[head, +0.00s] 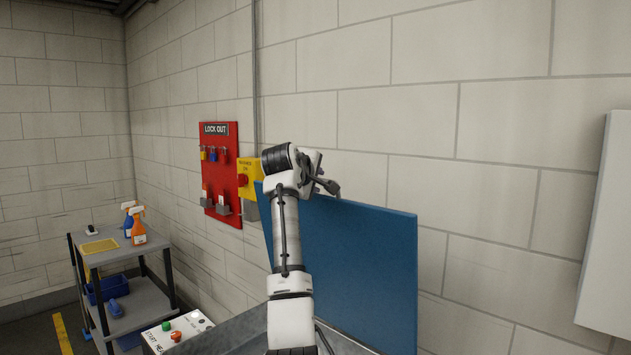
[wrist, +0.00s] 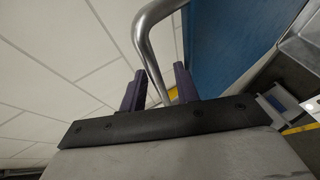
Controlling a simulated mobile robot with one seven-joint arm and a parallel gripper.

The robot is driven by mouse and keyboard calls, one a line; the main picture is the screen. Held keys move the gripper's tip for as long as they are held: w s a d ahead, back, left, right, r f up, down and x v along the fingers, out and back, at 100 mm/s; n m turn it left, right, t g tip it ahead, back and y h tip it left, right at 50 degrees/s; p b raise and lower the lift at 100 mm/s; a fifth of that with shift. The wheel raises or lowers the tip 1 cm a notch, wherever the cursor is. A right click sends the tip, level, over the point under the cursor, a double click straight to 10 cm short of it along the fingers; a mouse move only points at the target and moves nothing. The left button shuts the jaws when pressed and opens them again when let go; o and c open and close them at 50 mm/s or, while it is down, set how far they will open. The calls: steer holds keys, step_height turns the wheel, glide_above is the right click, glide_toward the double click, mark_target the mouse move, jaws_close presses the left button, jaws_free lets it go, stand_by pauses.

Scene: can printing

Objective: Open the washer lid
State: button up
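The washer lid (head: 365,265) is a large flat blue panel, standing steeply raised against the wall in the head view. Its blue face also shows in the wrist view (wrist: 222,40). A bent metal handle bar (wrist: 147,45) runs beside the lid in the wrist view. My gripper (wrist: 160,80) has its two dark fingers apart, with the bar passing between them in the picture and a gap visible on each side. Whether the bar touches a finger is unclear. In the head view my gripper (head: 327,185) is at the lid's top edge, partly hidden by my arm.
A control box (head: 178,330) with green and red buttons sits at the bottom, beside the grey washer edge (head: 238,333). A cart (head: 140,300) with spray bottles stands at left. A red lockout board (head: 222,175) and a yellow switch box (head: 250,180) hang on the wall.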

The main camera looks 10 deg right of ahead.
steer(key=b+v, duration=0.6)
steer(key=v, duration=0.8)
